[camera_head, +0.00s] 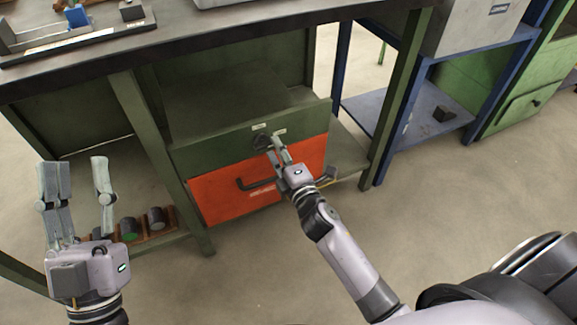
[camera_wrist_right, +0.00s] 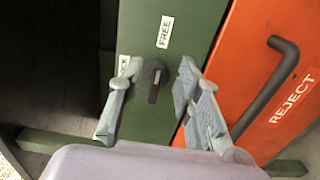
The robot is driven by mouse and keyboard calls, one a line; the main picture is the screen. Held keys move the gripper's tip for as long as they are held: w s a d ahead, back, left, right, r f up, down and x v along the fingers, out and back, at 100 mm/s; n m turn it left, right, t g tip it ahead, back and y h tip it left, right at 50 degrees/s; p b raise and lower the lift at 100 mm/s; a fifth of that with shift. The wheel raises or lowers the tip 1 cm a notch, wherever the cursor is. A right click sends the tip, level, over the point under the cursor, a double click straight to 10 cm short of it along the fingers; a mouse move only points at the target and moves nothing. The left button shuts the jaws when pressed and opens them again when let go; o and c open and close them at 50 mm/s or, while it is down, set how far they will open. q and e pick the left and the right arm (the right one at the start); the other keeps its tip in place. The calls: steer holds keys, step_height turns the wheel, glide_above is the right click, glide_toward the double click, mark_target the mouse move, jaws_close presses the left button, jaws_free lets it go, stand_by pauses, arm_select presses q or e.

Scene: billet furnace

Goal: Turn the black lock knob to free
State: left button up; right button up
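The black lock knob (camera_wrist_right: 154,76) sits on the green panel (camera_wrist_right: 140,125) beside the orange drawer front. Its bar runs roughly up and down in the right wrist view. A white FREE label (camera_wrist_right: 165,32) is above it; another label (camera_wrist_right: 123,64), partly hidden by a finger, is to its left. My right gripper (camera_wrist_right: 159,66) is open, with one finger on each side of the knob and a visible gap at each side. In the head view the knob (camera_head: 262,141) is at the tips of my right gripper (camera_head: 274,152). My left gripper (camera_head: 75,165) is open and empty at the left.
The orange REJECT drawer (camera_head: 225,196) has a black bar handle (camera_wrist_right: 272,85) near my right gripper. A dark workbench top (camera_head: 200,40) overhangs above. The floor in front is clear.

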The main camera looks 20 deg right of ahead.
steer(key=s, duration=1)
steer(key=shift+d, duration=0.15)
